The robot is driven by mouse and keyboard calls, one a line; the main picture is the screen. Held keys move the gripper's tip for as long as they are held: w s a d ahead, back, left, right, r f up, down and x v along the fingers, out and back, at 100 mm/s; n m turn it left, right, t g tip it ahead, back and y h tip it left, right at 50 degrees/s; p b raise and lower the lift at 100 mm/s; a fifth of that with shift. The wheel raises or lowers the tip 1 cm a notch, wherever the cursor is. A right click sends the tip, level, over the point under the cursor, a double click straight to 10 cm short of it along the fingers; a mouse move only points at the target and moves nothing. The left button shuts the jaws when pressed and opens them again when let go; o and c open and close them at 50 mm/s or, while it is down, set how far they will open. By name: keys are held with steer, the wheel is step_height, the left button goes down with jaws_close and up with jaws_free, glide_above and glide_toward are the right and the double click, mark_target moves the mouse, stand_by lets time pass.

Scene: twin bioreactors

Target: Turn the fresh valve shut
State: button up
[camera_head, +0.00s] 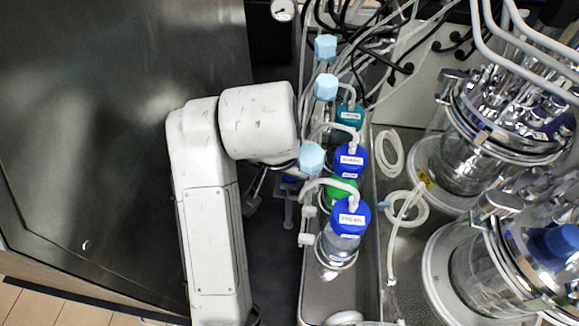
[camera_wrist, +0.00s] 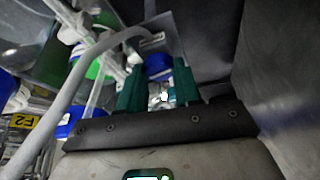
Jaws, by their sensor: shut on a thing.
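The front bottle (camera_head: 345,243) has a blue cap with a small white label, which seems to read FRESH, and a white tube on top. White valve fittings (camera_head: 307,226) sit along the rack edge to its left. In the wrist view, my gripper (camera_wrist: 160,90) has its two green fingers closed around a small part with blue and pale surfaces, partly hidden between them. I take this part for the fresh valve (camera_wrist: 158,66), but its label is not readable. In the head view my white arm hides the fingertips, so the handle's angle cannot be told.
Light blue hexagonal parts (camera_head: 325,87) and other capped bottles (camera_head: 350,160) line up behind. A thick pale tube (camera_wrist: 75,85) arches close beside my gripper. Glass bioreactors (camera_head: 500,265) stand at the right. A dark panel (camera_head: 90,130) fills the left.

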steer(key=shift+a+m+h, duration=0.1)
steer(key=shift+m+h, duration=0.3)
steer(key=shift+m, duration=0.7)
steer(key=shift+b, duration=0.3)
steer(key=o, duration=1)
steer(key=shift+o, duration=0.2)
steer(key=shift+r, duration=0.1)
steer(key=v, duration=1)
steer(key=shift+r, duration=0.35)
steer(key=shift+a, duration=0.15)
